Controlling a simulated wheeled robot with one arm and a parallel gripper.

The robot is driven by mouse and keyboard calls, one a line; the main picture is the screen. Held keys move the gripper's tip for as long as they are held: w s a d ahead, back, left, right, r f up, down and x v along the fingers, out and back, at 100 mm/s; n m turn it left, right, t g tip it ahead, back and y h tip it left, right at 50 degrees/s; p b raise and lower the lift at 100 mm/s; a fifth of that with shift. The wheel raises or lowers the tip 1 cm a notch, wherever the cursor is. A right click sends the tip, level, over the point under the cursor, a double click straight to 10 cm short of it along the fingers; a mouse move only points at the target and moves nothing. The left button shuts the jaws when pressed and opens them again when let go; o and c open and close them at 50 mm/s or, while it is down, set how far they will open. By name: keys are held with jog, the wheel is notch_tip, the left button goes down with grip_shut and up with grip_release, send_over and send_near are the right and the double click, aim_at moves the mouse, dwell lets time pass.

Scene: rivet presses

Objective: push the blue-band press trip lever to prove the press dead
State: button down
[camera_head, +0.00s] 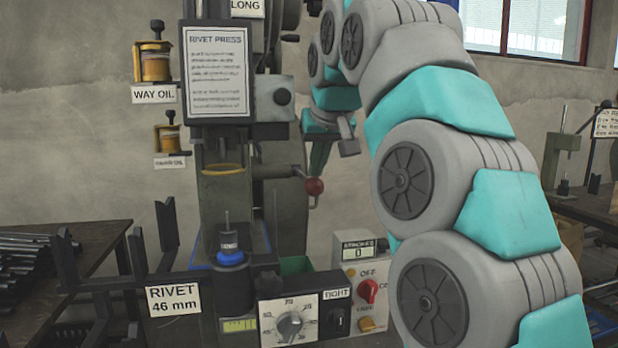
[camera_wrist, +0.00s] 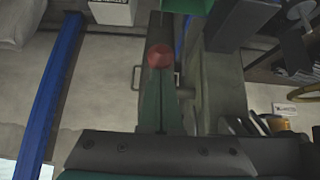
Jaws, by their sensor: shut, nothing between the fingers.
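The trip lever ends in a dark red ball (camera_head: 314,186) on a short arm at the right side of the rivet press (camera_head: 226,180). The ball also shows in the wrist view (camera_wrist: 160,56), straight ahead of the fingertips. My gripper (camera_head: 317,168) points down just above the ball, its fingers shut and empty; the wrist view shows them together (camera_wrist: 160,100). I cannot tell whether the tips touch the ball. A blue band (camera_head: 231,259) rings the tool at the front of the press. My arm hides what lies behind it on the right.
A control box (camera_head: 362,285) with a red switch and a counter reading 0 stands below the lever. A dial panel (camera_head: 290,320) is in front. Rivet rack (camera_head: 120,285) is at left. Oil cups hang on the wall. Another press (camera_head: 562,150) stands far right.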

aim_at(317, 194)
jog(key=shift+w+f, duration=0.1)
jog(key=shift+f, duration=0.1)
jog(key=shift+f+b, duration=0.7)
jog(key=shift+f, duration=0.1)
jog(key=shift+s+f+b, duration=0.2)
jog(key=shift+f+b, duration=0.5)
jog(key=shift+f, duration=0.35)
jog(key=shift+f+b, duration=0.6)
jog(key=shift+f, duration=0.3)
